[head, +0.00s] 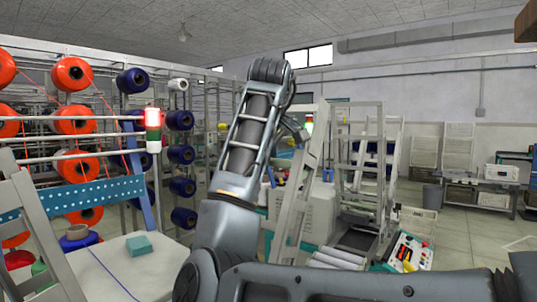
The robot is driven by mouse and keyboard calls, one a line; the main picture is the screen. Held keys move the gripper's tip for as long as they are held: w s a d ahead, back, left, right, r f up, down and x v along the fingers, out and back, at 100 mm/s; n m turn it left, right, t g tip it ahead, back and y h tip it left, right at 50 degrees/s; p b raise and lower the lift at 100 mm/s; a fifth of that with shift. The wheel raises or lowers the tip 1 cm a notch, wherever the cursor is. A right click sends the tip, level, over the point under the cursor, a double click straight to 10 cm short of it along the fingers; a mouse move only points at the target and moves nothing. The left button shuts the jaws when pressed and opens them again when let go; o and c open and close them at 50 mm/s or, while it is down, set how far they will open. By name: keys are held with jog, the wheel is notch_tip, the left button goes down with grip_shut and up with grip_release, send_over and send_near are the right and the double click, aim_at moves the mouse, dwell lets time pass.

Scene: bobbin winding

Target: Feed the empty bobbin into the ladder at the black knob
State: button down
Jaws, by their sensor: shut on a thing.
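My arm rises from the bottom of the head view, bends at the top and comes down again. My gripper (297,129) shows small and dark at its far end, in front of the pale frames. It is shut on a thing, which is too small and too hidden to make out. A pale ladder-like frame (310,175) leans just right of my forearm, beyond the gripper. I cannot tell whether the gripper touches it. I cannot pick out the black knob or the empty bobbin.
A creel with orange bobbins (73,75) and blue bobbins (183,121) fills the left. A teal block (138,246) lies on a pale surface. A control panel (408,252) stands lower right. Floor (455,240) is open at right.

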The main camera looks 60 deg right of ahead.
dwell(0.3)
jog(key=c, duration=0.6)
grip_release()
dwell(0.5)
notch_tip(320, 180, up, 10)
jog(key=s+a+p, duration=0.1)
jog(key=s+p, duration=0.1)
jog(key=p, duration=0.5)
jog(key=shift+s+r, duration=0.15)
jog(key=shift+s, duration=0.15)
